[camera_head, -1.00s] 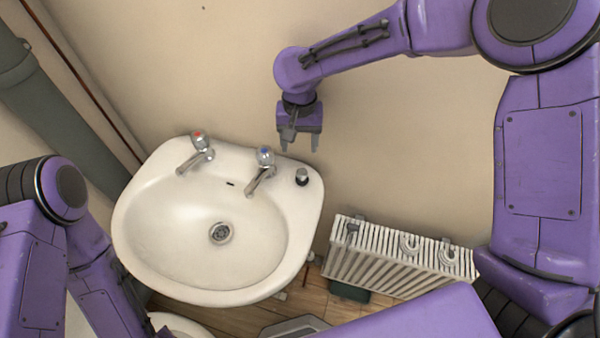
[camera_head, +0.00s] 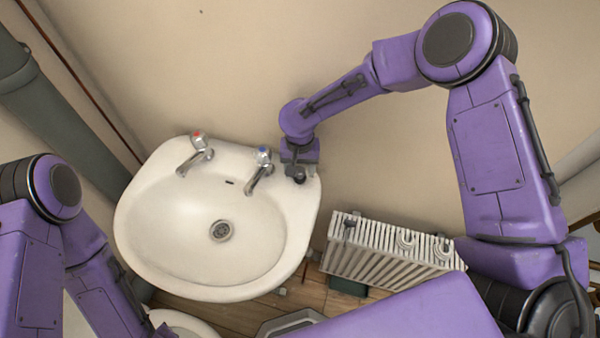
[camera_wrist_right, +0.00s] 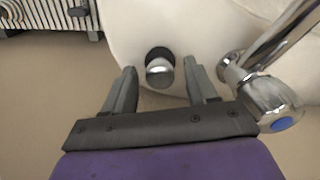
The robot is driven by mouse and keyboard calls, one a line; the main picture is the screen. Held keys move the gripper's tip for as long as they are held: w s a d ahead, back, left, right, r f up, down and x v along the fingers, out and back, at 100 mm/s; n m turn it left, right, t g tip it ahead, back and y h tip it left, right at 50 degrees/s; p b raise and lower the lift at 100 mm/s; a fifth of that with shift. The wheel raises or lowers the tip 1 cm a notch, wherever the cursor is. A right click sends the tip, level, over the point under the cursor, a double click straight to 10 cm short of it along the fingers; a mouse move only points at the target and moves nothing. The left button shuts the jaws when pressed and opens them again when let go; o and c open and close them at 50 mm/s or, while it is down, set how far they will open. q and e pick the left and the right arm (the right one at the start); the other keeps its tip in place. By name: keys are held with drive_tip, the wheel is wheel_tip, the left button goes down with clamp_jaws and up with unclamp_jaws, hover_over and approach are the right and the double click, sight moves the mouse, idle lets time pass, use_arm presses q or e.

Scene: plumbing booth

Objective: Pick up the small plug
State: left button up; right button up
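The small plug (camera_wrist_right: 160,72), dark at its base with a shiny metal top, stands on the right back corner of the white sink (camera_head: 135,225). In the head view the plug (camera_head: 299,178) is mostly hidden by my right gripper (camera_head: 299,170). In the right wrist view my right gripper (camera_wrist_right: 160,88) is open, one finger on each side of the plug. Both fingers look apart from it. My left arm shows at the left of the head view, but its gripper is out of view.
The blue-marked tap (camera_wrist_right: 270,100) stands close beside the right gripper's finger. The red-marked tap (camera_head: 197,150) is farther left. A white radiator (camera_head: 385,255) hangs right of the sink. The wall (camera_head: 230,60) rises behind.

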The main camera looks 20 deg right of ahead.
clamp_jaws()
